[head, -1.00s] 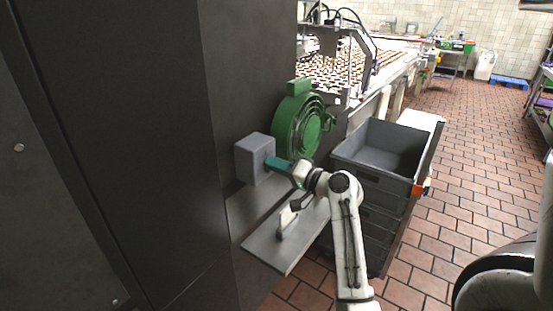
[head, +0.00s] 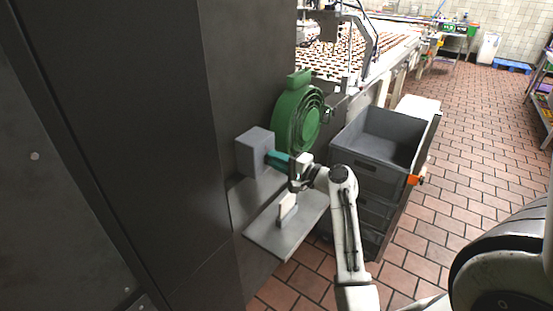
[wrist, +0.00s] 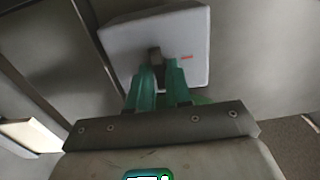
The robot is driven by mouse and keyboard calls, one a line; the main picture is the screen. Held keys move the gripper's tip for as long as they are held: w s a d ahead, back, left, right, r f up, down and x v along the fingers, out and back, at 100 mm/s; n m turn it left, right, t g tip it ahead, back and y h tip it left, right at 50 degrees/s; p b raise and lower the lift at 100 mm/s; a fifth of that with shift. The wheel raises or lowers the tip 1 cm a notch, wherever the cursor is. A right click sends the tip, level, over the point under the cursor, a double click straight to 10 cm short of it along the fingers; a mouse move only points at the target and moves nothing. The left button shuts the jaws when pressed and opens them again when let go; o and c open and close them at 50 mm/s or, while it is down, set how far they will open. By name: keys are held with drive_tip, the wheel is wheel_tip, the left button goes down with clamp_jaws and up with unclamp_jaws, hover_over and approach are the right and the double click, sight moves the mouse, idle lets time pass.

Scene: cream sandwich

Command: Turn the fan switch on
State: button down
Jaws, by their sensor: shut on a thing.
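The fan switch is a grey box (head: 254,151) on the side of the dark cabinet. It also fills the upper middle of the wrist view (wrist: 120,45). A short dark lever (wrist: 154,54) sticks out of its face, with a small red mark (wrist: 187,57) to the right of it. My gripper (head: 270,156) has teal fingers and reaches the box's face from the right. In the wrist view my gripper (wrist: 158,66) is shut on the lever, one finger on each side. The lever is hidden in the head view. The green round fan (head: 296,112) stands just behind the switch.
A grey shelf plate (head: 305,222) lies below the switch, with a small white upright block (head: 287,208) on it. Stacked grey crates (head: 368,170) stand to the right of my arm. A conveyor (head: 345,65) with sandwiches runs behind. Tiled floor is free at the right.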

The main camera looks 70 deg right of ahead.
drive_tip(key=shift+f, duration=0.1)
drive_tip(key=c, duration=1.2)
unclamp_jaws()
drive_tip(key=shift+o, duration=0.2)
drive_tip(key=shift+s, duration=0.1)
drive_tip(key=b+v, duration=0.2)
drive_tip(key=v, duration=0.8)
drive_tip(key=shift+s+b, duration=0.3)
drive_tip(key=shift+b, duration=0.1)
drive_tip(key=shift+a, duration=0.15)
